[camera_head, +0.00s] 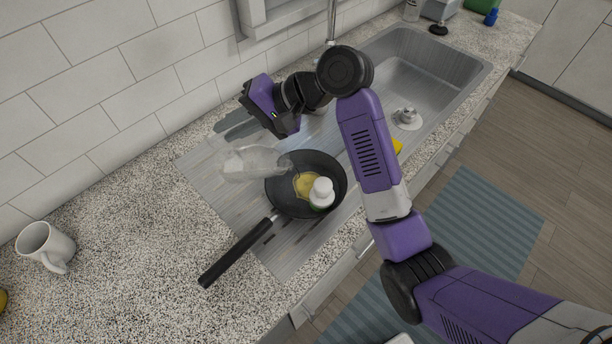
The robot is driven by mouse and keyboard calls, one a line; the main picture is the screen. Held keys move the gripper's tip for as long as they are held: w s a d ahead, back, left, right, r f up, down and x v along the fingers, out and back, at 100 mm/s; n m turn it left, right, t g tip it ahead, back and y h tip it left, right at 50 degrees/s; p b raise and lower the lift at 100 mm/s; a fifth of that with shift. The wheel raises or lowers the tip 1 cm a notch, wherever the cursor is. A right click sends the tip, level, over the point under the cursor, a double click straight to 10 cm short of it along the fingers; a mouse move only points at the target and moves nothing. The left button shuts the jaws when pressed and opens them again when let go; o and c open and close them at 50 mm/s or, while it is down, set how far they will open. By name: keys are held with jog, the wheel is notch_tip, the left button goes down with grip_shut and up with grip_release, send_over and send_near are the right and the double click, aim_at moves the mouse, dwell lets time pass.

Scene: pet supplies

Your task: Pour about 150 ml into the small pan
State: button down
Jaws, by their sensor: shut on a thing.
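The small dark pan (284,203) rests on the metal drainboard, with its black handle pointing to the lower left. A yellow patch of liquid (305,184) lies in it. My gripper (275,130) is above and behind the pan, shut on a clear see-through container (245,162). The container lies nearly on its side in the air, its narrower end toward the pan's upper left rim. Its contents and the fingertips' grip are hard to make out. No stream is clearly visible.
A small white-topped bottle (322,190) stands in or against the pan's right side; I cannot tell which. The sink (440,75) lies to the right, with a yellow item (397,146) near its edge. A white mug (45,247) stands left. The counter between mug and pan is clear.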

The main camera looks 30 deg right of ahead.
jog(key=shift+s+d+r+t+y+b, duration=0.3)
jog(key=shift+d+r+y+b, duration=0.15)
jog(key=shift+b, duration=0.55)
jog(key=shift+s+d+r+t+y+b, duration=0.3)
jog(key=shift+d+r+b, duration=0.2)
jog(key=shift+b, duration=0.45)
dwell(1.6)
jog(key=shift+w+a+r+p, duration=0.15)
jog(key=shift+a+p, duration=0.05)
jog(key=shift+p, duration=0.45)
jog(key=w+a+f+g+h+p, duration=0.1)
jog(key=a+h+p, duration=0.1)
jog(key=p, duration=0.1)
jog(key=w+a+f+g+h+p, duration=0.1)
jog(key=f+p, duration=0.1)
jog(key=p, duration=0.1)
jog(key=shift+w+a+f+h, duration=0.15)
jog(key=shift+a+h, duration=0.2)
jog(key=shift+f+g, duration=0.1)
jog(key=shift+g, duration=0.2)
jog(key=shift+w+a+h, duration=0.25)
jog(key=shift+a+h, duration=0.1)
jog(key=shift+h, duration=0.15)
